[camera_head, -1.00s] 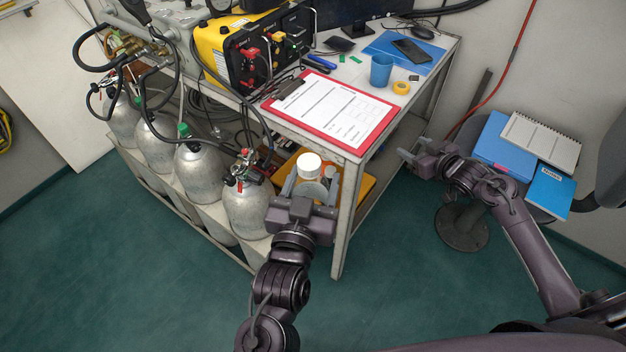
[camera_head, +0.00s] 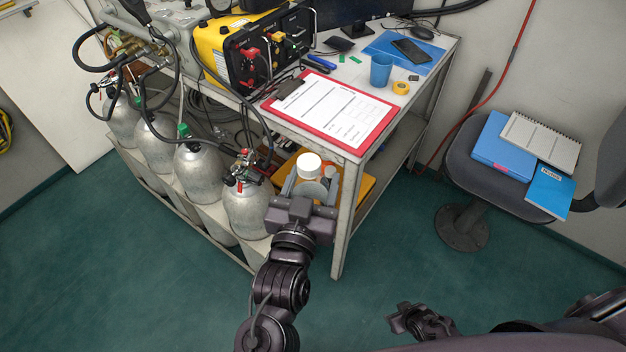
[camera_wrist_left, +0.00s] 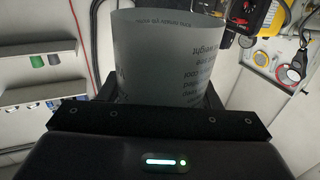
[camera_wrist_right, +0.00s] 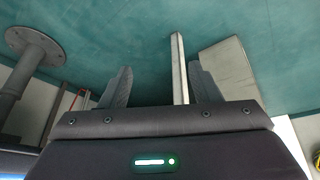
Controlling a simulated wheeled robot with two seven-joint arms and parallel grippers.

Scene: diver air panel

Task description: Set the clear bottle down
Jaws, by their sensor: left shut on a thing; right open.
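The clear bottle with a white cap (camera_head: 309,164) is between the fingers of my left gripper (camera_head: 304,190), at the front end of the bench's lower level. My left gripper is shut on it. The left wrist view shows its translucent body with printed text (camera_wrist_left: 165,60) close up, filling the space between the fingers. The bottle's base is hidden in the head view, so I cannot tell if it touches a surface. My right gripper (camera_wrist_right: 160,88) is open and empty. In the head view it is low over the green floor (camera_head: 405,315).
A yellow tray (camera_head: 366,186) lies on the lower shelf behind the bottle. A bench leg (camera_head: 340,235) stands just right of my left gripper. Grey cylinders (camera_head: 245,208) stand to its left. A red clipboard (camera_head: 332,108) lies on the bench top. A chair (camera_head: 462,150) is at right.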

